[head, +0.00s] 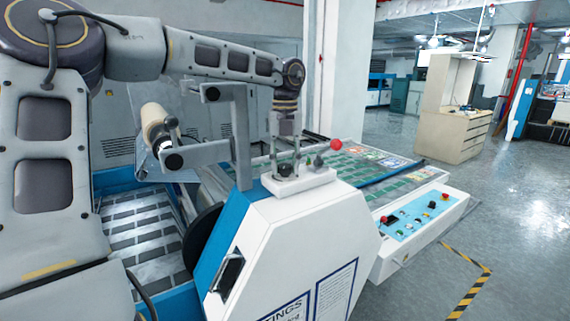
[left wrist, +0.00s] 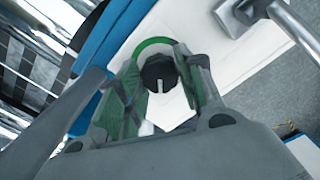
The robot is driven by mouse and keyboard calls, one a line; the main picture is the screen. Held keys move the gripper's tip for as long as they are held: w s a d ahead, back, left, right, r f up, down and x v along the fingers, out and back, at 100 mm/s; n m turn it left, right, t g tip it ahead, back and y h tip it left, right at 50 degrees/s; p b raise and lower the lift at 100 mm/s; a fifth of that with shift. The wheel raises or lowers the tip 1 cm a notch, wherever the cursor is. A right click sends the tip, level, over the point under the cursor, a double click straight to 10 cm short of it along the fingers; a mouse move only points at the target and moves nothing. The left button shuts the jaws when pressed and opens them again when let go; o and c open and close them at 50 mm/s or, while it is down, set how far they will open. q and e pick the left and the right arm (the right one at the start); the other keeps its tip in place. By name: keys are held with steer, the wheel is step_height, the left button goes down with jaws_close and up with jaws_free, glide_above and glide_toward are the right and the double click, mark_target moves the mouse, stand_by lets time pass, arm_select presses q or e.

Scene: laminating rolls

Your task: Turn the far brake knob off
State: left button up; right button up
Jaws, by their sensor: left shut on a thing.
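A black brake knob (head: 286,171) stands on the white block on top of the laminating machine. In the left wrist view the knob (left wrist: 158,72) shows as a dark round cap with a pale pointer mark toward the bottom of the picture and a green ring around part of it. My left gripper (head: 285,164) points down over the block, with one finger on each side of the knob. It is shut on the knob. Whether this is the far knob I cannot tell. My right gripper is in neither view.
A red ball-ended lever (head: 336,145) and a small dark fitting (head: 316,161) stand right of the gripper. A grey bracket (head: 240,135) rises close to its left, near a tan roll (head: 155,120). A control panel (head: 415,220) lies at right; the floor beyond is open.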

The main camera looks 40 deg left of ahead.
mark_target(285, 165)
arm_select(q)
steer(key=shift+r, duration=0.1)
stand_by(0.3)
steer(key=o, duration=1)
steer(key=shift+r, duration=5.9)
